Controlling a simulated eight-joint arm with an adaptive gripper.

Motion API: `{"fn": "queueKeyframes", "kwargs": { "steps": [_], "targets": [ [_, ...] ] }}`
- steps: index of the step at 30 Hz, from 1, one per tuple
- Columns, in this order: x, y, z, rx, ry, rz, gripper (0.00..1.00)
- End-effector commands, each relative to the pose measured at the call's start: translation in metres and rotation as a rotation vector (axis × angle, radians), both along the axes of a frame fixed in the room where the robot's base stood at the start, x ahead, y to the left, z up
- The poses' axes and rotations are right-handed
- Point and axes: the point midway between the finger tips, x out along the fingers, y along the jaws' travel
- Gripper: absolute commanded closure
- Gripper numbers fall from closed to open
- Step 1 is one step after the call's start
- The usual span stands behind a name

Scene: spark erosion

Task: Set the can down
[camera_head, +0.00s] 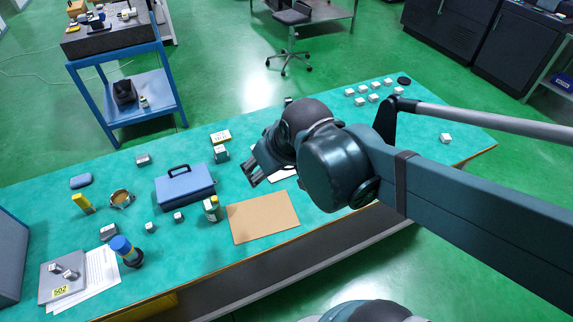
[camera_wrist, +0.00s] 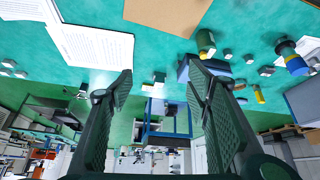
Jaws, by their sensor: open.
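My gripper (camera_head: 252,172) hangs over the middle of the teal table, behind the tan board. In the wrist view my gripper (camera_wrist: 158,90) has its two fingers wide apart, with nothing held between them. A small green can-like container with a yellow band (camera_head: 211,209) stands on the table at the board's left edge; it also shows in the wrist view (camera_wrist: 205,42). I cannot tell which one the task means. Both are apart from my gripper.
A blue toolbox (camera_head: 185,187) stands left of the green container. The tan board (camera_head: 263,218) lies flat near the front edge. Several small light blocks (camera_head: 374,98) sit at the back right. A grey plate (camera_head: 62,278) and papers are at the left. The right table area is mostly clear.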

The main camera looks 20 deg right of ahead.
Motion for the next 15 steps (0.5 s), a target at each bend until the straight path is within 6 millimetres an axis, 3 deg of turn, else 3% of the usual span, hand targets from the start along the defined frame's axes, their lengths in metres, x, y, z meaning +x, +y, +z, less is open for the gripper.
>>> {"fn": "queueKeyframes", "kwargs": {
  "steps": [15],
  "targets": [
    [-0.041, -0.037, 0.028, 0.030, -0.067, -0.182, 0.51]
  ]
}}
